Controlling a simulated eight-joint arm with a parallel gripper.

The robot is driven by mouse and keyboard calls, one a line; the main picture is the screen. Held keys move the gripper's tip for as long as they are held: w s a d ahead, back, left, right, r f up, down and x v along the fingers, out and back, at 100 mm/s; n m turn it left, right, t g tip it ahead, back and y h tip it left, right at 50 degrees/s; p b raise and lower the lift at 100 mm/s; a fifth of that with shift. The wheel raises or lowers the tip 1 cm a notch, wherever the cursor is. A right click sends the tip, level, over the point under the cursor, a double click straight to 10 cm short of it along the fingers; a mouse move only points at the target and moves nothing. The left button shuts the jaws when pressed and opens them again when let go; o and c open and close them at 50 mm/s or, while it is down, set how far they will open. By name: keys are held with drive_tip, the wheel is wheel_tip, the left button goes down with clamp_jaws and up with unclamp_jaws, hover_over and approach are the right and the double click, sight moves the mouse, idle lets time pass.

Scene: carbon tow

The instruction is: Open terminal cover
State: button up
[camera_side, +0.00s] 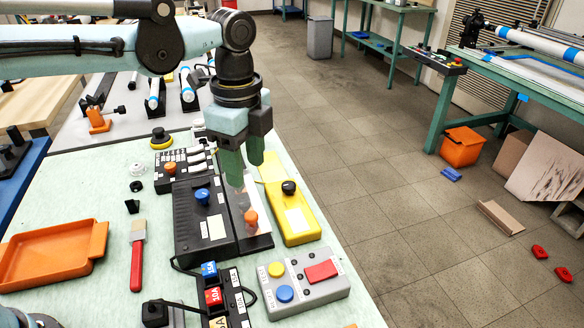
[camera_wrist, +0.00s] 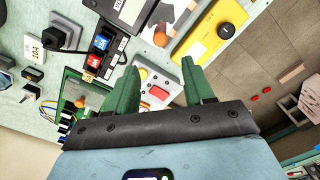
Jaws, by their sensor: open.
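A clear panel with an orange knob (camera_side: 251,217) lies along the right side of a black box (camera_side: 190,239); it looks like the terminal cover. Whether it lies flat or is slightly raised I cannot tell. The orange knob also shows in the wrist view (camera_wrist: 160,39), beyond my fingertips. My gripper (camera_side: 246,172) points down above the far part of the black box and panel, with its green fingers apart and nothing between them. In the side view the fingers hide part of the panel's far end.
A yellow box with a black knob (camera_side: 289,188) stands close on the right. A grey box with a red button (camera_side: 321,271) and a strip of coloured switches (camera_side: 213,297) stand in front. An orange tray (camera_side: 50,261) and a brush (camera_side: 136,262) lie left.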

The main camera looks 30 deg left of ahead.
sight(251, 215)
wheel_tip(251, 215, down, 11)
drive_tip(key=shift+r, duration=0.1)
idle(0.3)
clamp_jaws()
idle(0.4)
